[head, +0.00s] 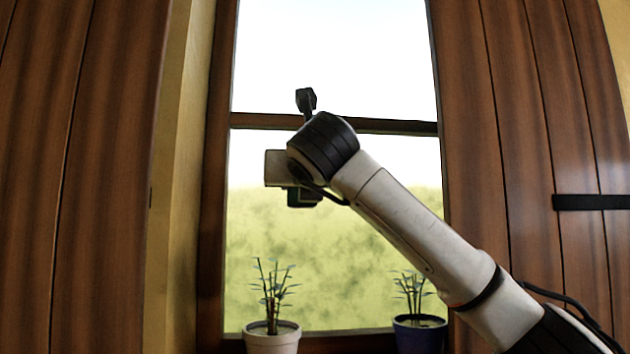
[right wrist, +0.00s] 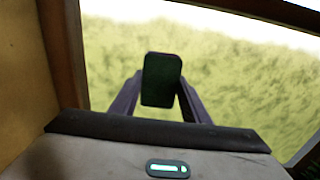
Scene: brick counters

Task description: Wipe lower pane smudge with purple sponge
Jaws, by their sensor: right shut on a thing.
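The lower window pane (head: 340,260) shows green foliage and bright sky through it. No smudge can be made out on it. In the right wrist view my right gripper (right wrist: 160,98) is shut on a dark block (right wrist: 162,78), which seems to be the sponge, though it looks dark green-black rather than purple. The block is in front of the glass; I cannot tell whether it touches. In the head view my right arm crosses the lower pane, its wrist near the crossbar. Its fingers and the block cannot be made out clearly there. My left gripper is out of view.
A white pot with a plant (head: 271,338) stands at the lower left of the window, a blue pot with a plant (head: 419,335) at the lower right. A wooden crossbar (head: 400,127) divides the panes. Wooden shutters (head: 80,180) flank the window.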

